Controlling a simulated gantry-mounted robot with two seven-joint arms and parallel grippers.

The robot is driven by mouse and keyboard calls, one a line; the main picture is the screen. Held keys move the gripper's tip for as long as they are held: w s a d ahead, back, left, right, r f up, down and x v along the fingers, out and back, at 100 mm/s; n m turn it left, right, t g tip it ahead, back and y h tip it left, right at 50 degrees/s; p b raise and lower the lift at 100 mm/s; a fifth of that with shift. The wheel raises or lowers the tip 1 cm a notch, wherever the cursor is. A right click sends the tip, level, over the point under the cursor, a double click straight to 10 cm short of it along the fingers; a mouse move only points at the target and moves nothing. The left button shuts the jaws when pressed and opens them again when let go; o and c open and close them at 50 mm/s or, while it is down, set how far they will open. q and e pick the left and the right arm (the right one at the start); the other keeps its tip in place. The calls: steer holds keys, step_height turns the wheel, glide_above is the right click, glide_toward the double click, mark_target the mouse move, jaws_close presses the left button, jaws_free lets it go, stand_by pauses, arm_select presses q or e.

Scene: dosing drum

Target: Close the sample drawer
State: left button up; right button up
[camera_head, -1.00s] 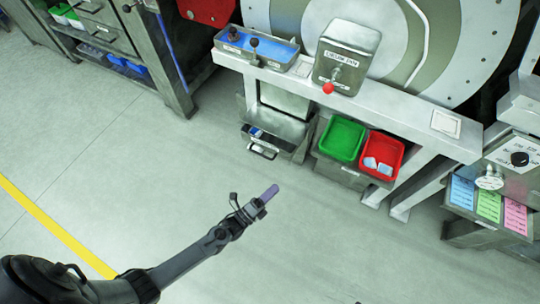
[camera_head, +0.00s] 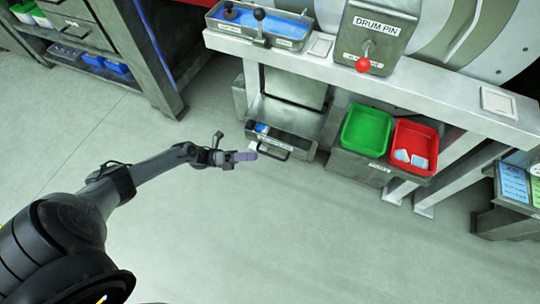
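The sample drawer (camera_head: 296,146) is a grey metal drawer low under the bench, with a dark bar handle on its front. It stands partly out, and a blue and white item (camera_head: 262,128) shows inside at its left. My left gripper (camera_head: 248,156) has purple fingertips. In the picture its tips lie at the left end of the drawer handle; I cannot tell whether they touch it. The fingers overlap from this angle, so their opening is unclear. My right gripper is not in view.
A green bin (camera_head: 366,132) and a red bin (camera_head: 413,146) with white pieces stand right of the drawer. The bench (camera_head: 420,98) runs above, with a blue-lined tray (camera_head: 284,30) and a DRUM PIN box (camera_head: 376,38). The floor in front is clear.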

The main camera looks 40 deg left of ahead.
mark_target(270, 155)
arm_select(q)
steer(key=x, duration=0.7)
steer(key=shift+w+d+b, duration=0.1)
steer(key=shift+d+b, duration=0.05)
steer(key=shift+b, duration=0.25)
steer(key=shift+w+r, duration=0.1)
steer(key=shift+w, duration=0.1)
jaws_close()
